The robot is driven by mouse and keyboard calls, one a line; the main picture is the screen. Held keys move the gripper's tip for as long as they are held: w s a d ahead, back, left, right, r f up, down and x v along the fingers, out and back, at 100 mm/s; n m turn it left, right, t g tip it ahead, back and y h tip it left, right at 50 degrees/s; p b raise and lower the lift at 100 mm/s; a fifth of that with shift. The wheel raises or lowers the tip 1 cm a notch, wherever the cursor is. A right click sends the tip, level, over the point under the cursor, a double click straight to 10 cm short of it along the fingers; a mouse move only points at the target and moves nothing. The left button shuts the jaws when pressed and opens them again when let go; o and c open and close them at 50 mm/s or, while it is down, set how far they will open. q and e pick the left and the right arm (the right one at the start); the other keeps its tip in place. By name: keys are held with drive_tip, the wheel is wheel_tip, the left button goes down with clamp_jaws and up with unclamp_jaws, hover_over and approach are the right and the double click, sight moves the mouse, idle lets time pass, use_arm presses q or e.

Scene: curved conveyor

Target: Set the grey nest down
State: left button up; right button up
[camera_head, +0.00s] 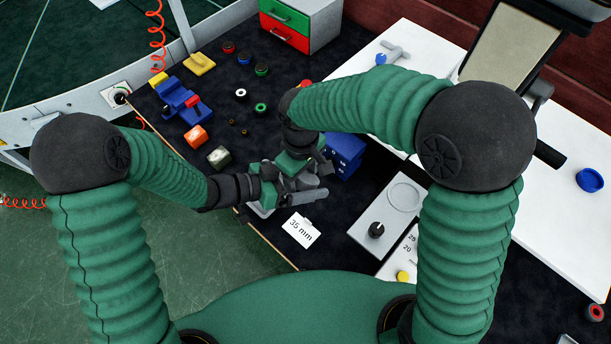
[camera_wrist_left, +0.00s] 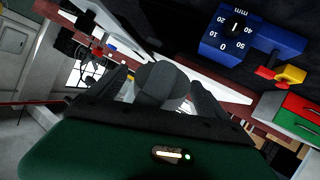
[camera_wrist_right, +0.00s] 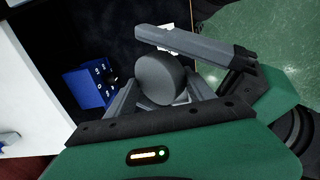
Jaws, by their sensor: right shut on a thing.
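A rounded dark grey piece, which I take to be the grey nest (camera_wrist_right: 160,78), sits between the fingers of my right gripper (camera_head: 312,181), shut on it. It also shows in the left wrist view (camera_wrist_left: 163,82). My left gripper (camera_head: 297,188) is close beside the right one, its fingers spread on both sides of the piece with small gaps. In the head view the two grippers largely hide the piece. I cannot tell whether it touches anything below.
A white "35 mm" card (camera_head: 301,230) lies just in front of the grippers. A blue block with a dial (camera_head: 345,152) stands close behind right. A grey plate with a ring and black knob (camera_head: 359,229) is to the right. Several small coloured parts lie at the back left.

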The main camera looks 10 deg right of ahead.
use_arm(q)
drive_tip(key=shift+a, duration=0.1)
use_arm(e)
drive_tip(key=shift+a, duration=0.1)
use_arm(q)
drive_tip(key=v, duration=1.2)
use_arm(e)
drive_tip(key=shift+a+f, duration=0.1)
drive_tip(key=shift+c, duration=0.8)
use_arm(q)
wheel_tip(320, 180, down, 7)
drive_tip(key=s+a+n+t, duration=0.2)
drive_tip(key=a+n+t, duration=0.1)
drive_tip(key=n+t, duration=0.3)
drive_tip(key=r+x, duration=0.1)
drive_tip(key=x, duration=1)
drive_tip(key=shift+w+d+m+t, duration=0.3)
drive_tip(key=shift+w+t, duration=0.1)
drive_tip(key=shift+w, duration=0.05)
use_arm(e)
drive_tip(key=w+a+f+n, duration=0.3)
drive_tip(key=f+n, duration=0.1)
drive_tip(key=shift+w+a+f+n, duration=0.15)
drive_tip(key=shift+w+f+n, duration=0.15)
drive_tip(key=shift+w, duration=0.1)
